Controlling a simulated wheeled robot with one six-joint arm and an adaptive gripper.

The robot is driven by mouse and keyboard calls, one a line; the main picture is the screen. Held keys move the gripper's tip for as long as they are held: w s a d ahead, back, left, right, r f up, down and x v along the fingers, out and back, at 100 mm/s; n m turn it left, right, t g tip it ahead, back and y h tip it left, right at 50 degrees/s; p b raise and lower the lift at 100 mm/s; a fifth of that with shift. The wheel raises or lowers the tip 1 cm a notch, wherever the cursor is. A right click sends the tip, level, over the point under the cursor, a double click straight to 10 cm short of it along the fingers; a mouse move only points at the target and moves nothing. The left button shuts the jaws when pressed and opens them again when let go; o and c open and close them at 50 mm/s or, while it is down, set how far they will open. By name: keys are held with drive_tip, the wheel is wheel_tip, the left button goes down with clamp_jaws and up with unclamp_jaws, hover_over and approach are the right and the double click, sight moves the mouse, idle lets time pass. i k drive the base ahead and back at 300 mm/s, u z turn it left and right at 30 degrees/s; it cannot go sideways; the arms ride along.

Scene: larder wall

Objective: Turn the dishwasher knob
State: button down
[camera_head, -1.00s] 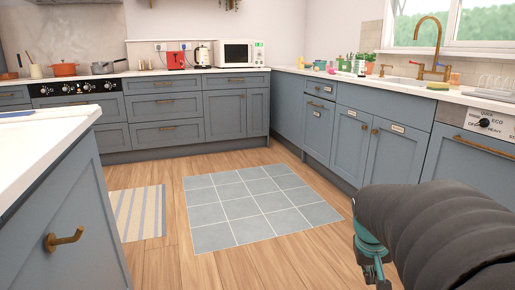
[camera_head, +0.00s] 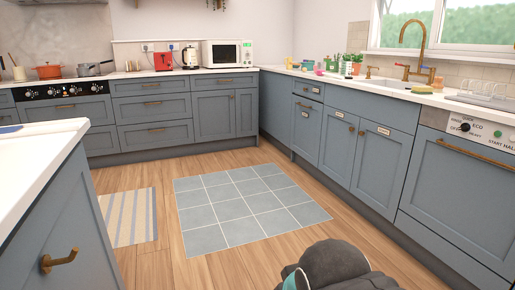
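The dishwasher knob (camera_head: 465,127) is a small dark round dial on a light control panel (camera_head: 482,133) at the right edge of the head view. Printed words such as "ECO" and "HEAVY" stand around it, and a green button (camera_head: 497,134) sits to its right. The dishwasher door (camera_head: 460,190) is blue-grey with a long brass handle (camera_head: 476,152) and looks closed. My arm shows as a dark rounded link at the bottom centre-right. The gripper's fingers are outside the view. Nothing of mine is near the knob.
Wooden floor lies open before the dishwasher, with a grey tiled mat (camera_head: 245,208) and a striped rug (camera_head: 128,216). A white-topped island (camera_head: 45,155) stands at the left. Blue-grey cabinets (camera_head: 375,147) run along the right up to the dishwasher.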

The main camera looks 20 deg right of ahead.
sight(465, 127)
drive_tip(key=z, duration=0.45)
drive_tip(key=i, duration=1.05)
drive_tip(key=z, duration=1.25)
